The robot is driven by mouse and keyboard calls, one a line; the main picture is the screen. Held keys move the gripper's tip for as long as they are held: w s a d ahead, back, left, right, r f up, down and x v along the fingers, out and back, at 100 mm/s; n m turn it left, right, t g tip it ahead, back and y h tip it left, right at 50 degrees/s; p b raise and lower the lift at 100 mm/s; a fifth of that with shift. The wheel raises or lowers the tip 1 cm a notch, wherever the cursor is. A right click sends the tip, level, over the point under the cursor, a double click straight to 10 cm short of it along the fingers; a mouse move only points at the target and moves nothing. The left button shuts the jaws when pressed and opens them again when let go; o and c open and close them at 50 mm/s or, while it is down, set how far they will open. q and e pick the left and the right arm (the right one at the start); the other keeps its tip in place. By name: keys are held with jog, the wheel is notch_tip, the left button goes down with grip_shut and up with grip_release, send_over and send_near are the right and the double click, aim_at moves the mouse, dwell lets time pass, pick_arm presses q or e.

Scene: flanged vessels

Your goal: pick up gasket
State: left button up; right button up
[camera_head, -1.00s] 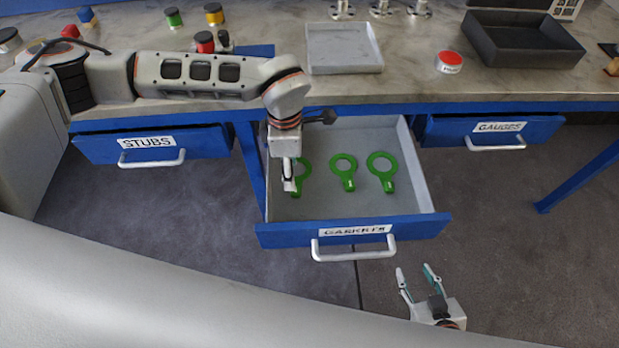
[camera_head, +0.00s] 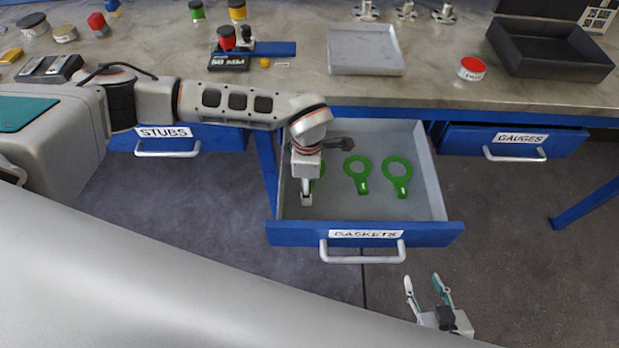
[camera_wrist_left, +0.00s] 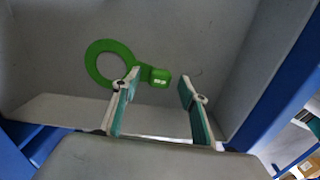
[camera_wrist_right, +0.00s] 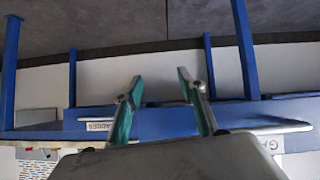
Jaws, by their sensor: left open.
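Three green ring gaskets with short tabs lie in the open drawer labelled GASKETS (camera_head: 290,232): a left one (camera_head: 322,168), a middle one (camera_head: 363,187) and a right one (camera_head: 402,190). My left gripper (camera_head: 306,200) points down over the left gasket and hides most of it. In the left wrist view one gasket (camera_wrist_left: 160,76) shows whole, its tab appearing between the tips of my open left gripper (camera_wrist_left: 160,82); I cannot tell the height gap. My right gripper (camera_head: 424,282) is open and empty in front of the drawer, and also shows in the right wrist view (camera_wrist_right: 160,78).
The drawer's side walls and blue front enclose the gaskets. The STUBS drawer (camera_head: 190,145) is at left, the GAUGES drawer (camera_head: 560,145) at right. On the bench stand a grey tray (camera_head: 365,67), a black bin (camera_head: 550,62) and a red button (camera_head: 471,67).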

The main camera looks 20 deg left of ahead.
pick_arm(q)
jog(key=c, duration=1.2)
